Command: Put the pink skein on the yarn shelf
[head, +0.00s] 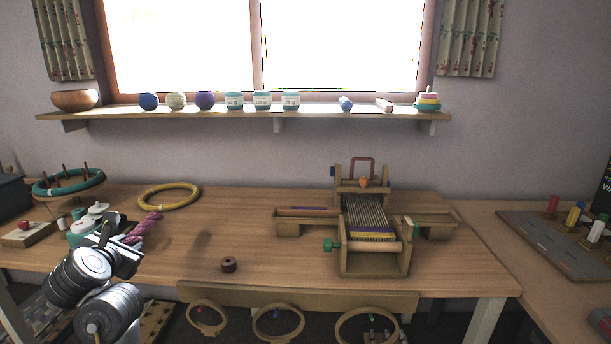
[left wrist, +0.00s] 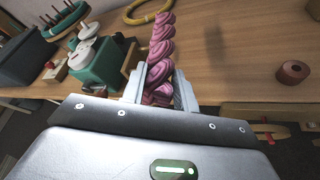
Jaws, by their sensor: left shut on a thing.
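The pink skein (head: 148,225) is a twisted pink length held in my left gripper (head: 128,242) above the left part of the table. In the left wrist view the skein (left wrist: 160,55) stands out between the two fingers (left wrist: 160,88), which are shut on its near end. The yarn shelf (head: 320,114) is the wooden wall shelf below the window. It holds a blue ball (head: 148,101), a cream ball, a purple ball (head: 204,100) and several labelled tubs (head: 262,100). My right gripper is not in view.
A small loom (head: 370,225) stands on the table's right half. A yellow hoop (head: 168,196) and a dark red spool (head: 228,264) lie on the table (head: 240,215). A green ring with pegs (head: 68,182) is at left. The shelf has bare stretches between its items.

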